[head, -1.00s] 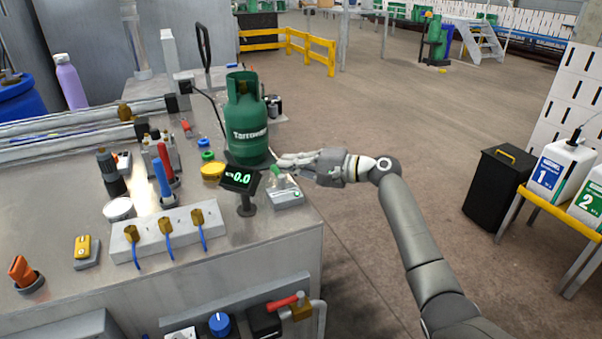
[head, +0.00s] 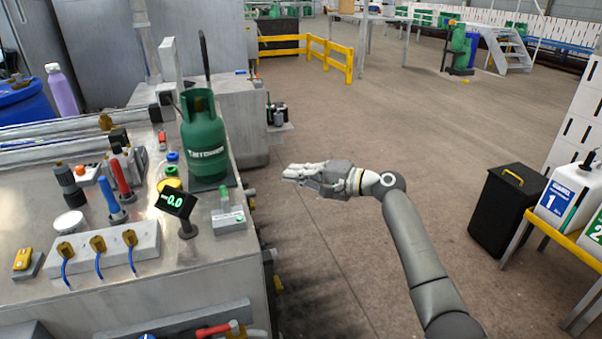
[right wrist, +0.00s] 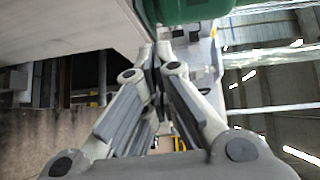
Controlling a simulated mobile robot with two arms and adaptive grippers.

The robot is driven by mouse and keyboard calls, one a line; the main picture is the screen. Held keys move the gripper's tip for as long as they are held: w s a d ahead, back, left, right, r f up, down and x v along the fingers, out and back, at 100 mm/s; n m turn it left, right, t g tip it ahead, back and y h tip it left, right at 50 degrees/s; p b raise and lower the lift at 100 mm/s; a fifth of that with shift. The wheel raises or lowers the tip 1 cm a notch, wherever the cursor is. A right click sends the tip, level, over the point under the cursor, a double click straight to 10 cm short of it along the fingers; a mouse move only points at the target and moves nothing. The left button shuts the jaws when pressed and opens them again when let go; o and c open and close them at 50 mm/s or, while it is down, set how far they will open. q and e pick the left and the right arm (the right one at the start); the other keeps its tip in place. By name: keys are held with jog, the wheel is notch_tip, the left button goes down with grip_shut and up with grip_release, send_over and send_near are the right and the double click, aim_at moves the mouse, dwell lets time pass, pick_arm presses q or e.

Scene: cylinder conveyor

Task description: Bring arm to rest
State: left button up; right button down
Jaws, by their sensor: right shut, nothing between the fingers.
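My right arm (head: 410,240) reaches in from the lower right of the head view. Its right gripper (head: 287,172) is shut and empty, held in the air over the floor, to the right of the workbench (head: 215,260) and apart from it. In the right wrist view the gripper's fingers (right wrist: 155,60) meet with nothing between them. A green gas cylinder (head: 203,140) stands upright on a dark plate at the bench's right edge, left of the gripper; its green side (right wrist: 195,8) shows at the top of the right wrist view. My left gripper is not in view.
A display reading -0.0 (head: 177,203) and a small box with a green light (head: 228,218) stand by the cylinder. A black bin (head: 500,212) and a yellow-edged stand with white canisters (head: 560,195) are at the right. A yellow barrier (head: 325,50) stands behind. The floor between is clear.

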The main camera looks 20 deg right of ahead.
jog(key=s+d+f+g+h, duration=0.1)
jog(key=s+d+f+h, duration=0.15)
jog(key=f, duration=1.05)
jog(key=s+d+f+g+h, duration=0.1)
jog(key=s+f+h, duration=0.25)
jog(key=f, duration=0.85)
jog(key=s+d+f+g+h, duration=0.15)
jog(key=s+f, duration=0.25)
jog(key=f, duration=0.9)
jog(key=s+d+f+n+g+h+p, duration=0.2)
jog(key=s+d+f+n+h, duration=0.1)
jog(key=s+f, duration=1.5)
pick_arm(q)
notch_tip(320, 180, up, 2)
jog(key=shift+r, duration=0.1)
pick_arm(e)
jog(key=s+f+n+g, duration=0.1)
jog(key=s+f+n, duration=0.1)
jog(key=s, duration=1)
jog(key=s+f+n+g+h, duration=0.1)
jog(key=s+f+n, duration=0.2)
jog(key=s, duration=0.9)
jog(key=s+f+n+g+h, duration=0.1)
jog(key=s+f, duration=0.4)
jog(key=s, duration=0.6)
jog(key=shift+s+a+n+g, duration=0.2)
jog(key=shift+s+n+g, duration=0.2)
jog(key=shift+n+g, duration=0.25)
jog(key=shift+f, duration=0.1)
